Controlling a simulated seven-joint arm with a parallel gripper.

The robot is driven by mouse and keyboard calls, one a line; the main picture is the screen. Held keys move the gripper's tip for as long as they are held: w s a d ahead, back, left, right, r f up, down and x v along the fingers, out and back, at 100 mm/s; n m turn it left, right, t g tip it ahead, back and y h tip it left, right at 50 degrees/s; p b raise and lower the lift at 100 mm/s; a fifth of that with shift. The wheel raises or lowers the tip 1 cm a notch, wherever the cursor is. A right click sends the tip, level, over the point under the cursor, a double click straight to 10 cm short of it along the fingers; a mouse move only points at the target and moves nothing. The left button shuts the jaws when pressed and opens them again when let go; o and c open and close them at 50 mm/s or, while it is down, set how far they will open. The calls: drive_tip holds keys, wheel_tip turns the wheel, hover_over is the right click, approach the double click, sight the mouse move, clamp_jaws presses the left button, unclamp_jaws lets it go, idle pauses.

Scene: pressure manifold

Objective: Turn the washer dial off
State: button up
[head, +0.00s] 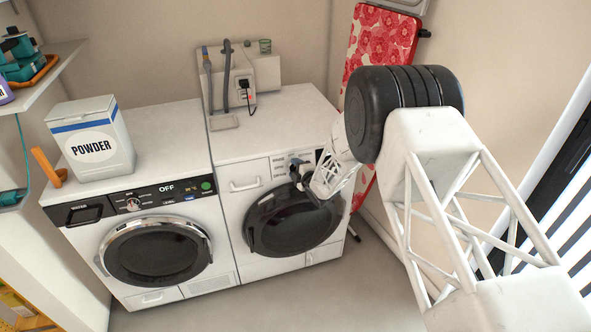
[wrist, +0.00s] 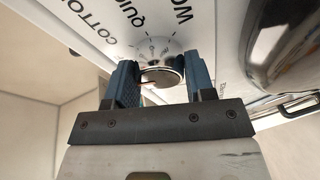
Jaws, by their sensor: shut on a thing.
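The washer dial (wrist: 162,76) is a round knob with a dark grey face and a light scale ring marked with ticks. It sits on the white panel with the words COTTON and QUICK. My gripper (wrist: 161,68) has its two blue fingers on either side of the dial and is shut on it. In the head view my gripper (head: 299,171) is at the upper front panel of the right-hand white machine (head: 262,135), above its dark round door (head: 290,222). There my gripper and wrist hide the dial.
The left machine (head: 165,185) has its own knob and a display reading OFF. A POWDER box (head: 95,140) stands on it. A red ironing board (head: 378,42) leans behind my arm. The floor in front is clear.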

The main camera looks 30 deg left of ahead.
drive_tip(key=o, duration=0.9)
drive_tip(key=shift+d, duration=0.1)
drive_tip(key=shift+v, duration=3.8)
